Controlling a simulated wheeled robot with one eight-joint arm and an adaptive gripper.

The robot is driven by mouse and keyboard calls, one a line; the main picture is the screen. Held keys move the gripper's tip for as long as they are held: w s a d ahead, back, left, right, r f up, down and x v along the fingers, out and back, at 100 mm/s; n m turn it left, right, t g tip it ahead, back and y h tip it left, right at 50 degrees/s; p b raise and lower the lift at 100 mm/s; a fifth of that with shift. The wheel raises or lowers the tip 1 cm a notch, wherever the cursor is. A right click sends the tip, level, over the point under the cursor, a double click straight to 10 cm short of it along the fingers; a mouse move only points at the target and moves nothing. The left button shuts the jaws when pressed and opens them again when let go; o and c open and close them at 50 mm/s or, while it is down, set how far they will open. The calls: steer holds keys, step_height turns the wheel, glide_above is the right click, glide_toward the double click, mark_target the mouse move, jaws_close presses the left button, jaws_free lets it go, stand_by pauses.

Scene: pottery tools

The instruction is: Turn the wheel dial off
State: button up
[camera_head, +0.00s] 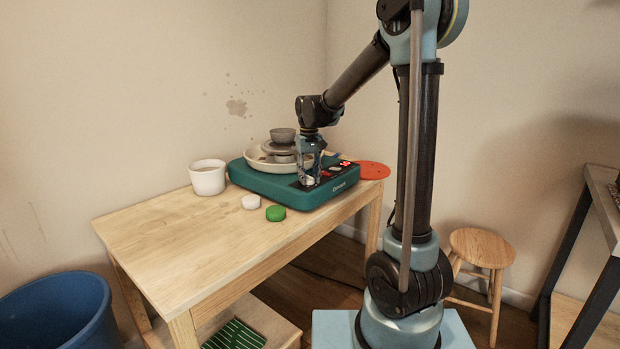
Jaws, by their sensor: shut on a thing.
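The teal pottery wheel (265,184) sits on the wooden table, with a small grey bowl (283,135) on its round wheel head. Its control panel (340,167) is on the right part of the top, with red lit displays. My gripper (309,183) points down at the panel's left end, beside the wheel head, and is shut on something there. The dial itself is hidden by the fingers, so I cannot tell which way it is turned.
The table's (160,232) left part is clear. A blue bucket (60,312) and a stool (482,247) stand on the floor.

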steer(key=shift+n, duration=1.1)
steer(key=o, duration=1.1)
step_height(320, 180, up, 12)
steer(key=shift+f, duration=0.1)
